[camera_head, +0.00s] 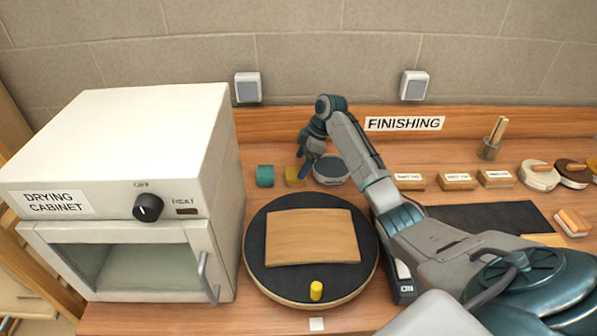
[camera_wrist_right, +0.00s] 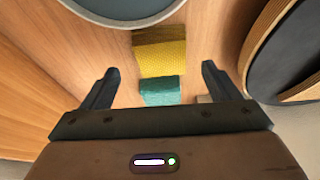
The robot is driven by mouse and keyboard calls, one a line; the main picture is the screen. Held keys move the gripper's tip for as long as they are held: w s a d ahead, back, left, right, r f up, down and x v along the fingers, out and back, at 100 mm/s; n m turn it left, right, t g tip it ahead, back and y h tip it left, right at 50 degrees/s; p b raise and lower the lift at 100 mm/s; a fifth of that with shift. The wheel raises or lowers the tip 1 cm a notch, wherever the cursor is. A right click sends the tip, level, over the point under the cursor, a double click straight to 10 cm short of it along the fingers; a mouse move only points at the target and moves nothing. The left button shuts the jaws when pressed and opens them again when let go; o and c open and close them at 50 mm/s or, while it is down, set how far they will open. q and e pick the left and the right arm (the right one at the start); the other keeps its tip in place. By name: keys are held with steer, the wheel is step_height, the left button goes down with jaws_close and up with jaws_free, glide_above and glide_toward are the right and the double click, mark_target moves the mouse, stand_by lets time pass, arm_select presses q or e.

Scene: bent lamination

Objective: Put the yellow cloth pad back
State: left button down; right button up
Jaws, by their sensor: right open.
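The yellow cloth pad (camera_head: 294,177) lies on the wooden bench behind the turntable, between the teal pad (camera_head: 264,176) and the round grey tin (camera_head: 331,171). In the right wrist view the yellow pad (camera_wrist_right: 161,52) shows a woven surface, with the teal pad (camera_wrist_right: 160,93) beside it. My right gripper (camera_head: 304,172) is at the pad's right side in the head view, fingers pointing down. In the right wrist view its jaws (camera_wrist_right: 159,72) are open and empty, and the yellow pad shows between and beyond the fingertips. My left gripper is not in view.
The black turntable (camera_head: 257,278) carries a curved wooden panel (camera_head: 312,236) and a yellow peg (camera_head: 316,290). The drying cabinet (camera_head: 215,150) stands at left. Labelled wooden blocks (camera_head: 457,181) line the back right, near a black mat (camera_head: 485,217). My right arm crosses over the bench.

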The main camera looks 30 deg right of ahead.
steer(key=b+v, duration=0.2)
steer(key=v, duration=0.6)
